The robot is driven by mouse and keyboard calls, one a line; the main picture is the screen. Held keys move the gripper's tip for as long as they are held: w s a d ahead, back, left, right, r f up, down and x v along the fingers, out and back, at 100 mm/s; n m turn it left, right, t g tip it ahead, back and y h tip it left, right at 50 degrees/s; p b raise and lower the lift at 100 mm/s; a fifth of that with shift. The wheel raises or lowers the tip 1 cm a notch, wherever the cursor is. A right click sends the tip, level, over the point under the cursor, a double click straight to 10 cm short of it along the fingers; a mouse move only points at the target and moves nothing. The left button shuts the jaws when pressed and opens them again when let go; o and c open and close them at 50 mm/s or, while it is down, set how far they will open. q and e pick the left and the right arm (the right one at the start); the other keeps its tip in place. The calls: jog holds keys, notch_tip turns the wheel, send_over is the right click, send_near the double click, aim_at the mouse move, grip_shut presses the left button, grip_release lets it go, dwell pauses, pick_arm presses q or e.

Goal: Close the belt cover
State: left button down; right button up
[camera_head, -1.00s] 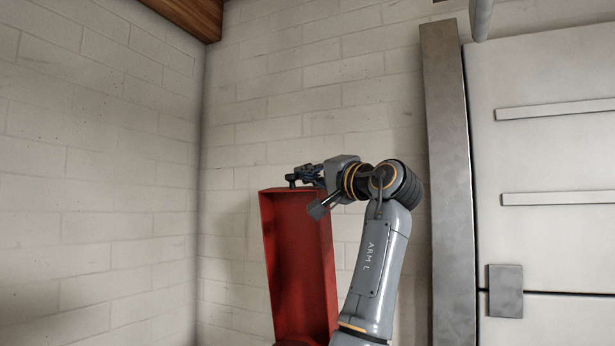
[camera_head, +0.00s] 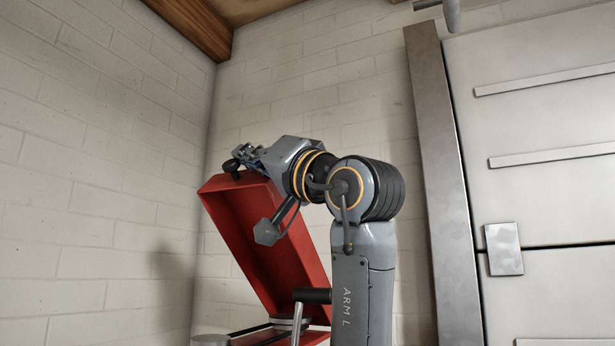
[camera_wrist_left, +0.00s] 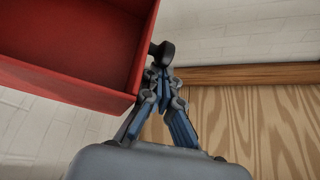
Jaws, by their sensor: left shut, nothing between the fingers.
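The belt cover (camera_head: 262,250) is a red, open-sided box standing raised and tilted, its top leaning left, in the head view. Its hollow inside faces me. A small dark knob (camera_head: 231,165) is at its upper edge. My left gripper (camera_head: 241,157) is by that knob at the top of the cover, shut with nothing between its fingers. In the left wrist view the red cover (camera_wrist_left: 75,45) fills the upper left, and the fingertips (camera_wrist_left: 161,72) are right beside its edge and just below the dark knob (camera_wrist_left: 165,52). Whether they touch the knob is unclear. My right gripper is out of view.
Metal machine parts (camera_head: 290,323) show under the cover's lower end, with a black-gripped lever (camera_head: 312,296) in front. A pale brick wall (camera_head: 110,180) stands behind and left. A metal post (camera_head: 440,180) and white door (camera_head: 550,130) are at right.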

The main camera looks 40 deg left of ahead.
pick_arm(q)
jog(key=s+d+f+n+g+b, duration=0.2)
jog(key=s+f+n+b, duration=0.4)
jog(key=f, duration=0.4)
jog(key=shift+s+d+f+g+b, duration=0.25)
jog(key=shift+s+g+b, duration=0.55)
jog(key=shift+b, duration=0.4)
jog(key=shift+r, duration=0.1)
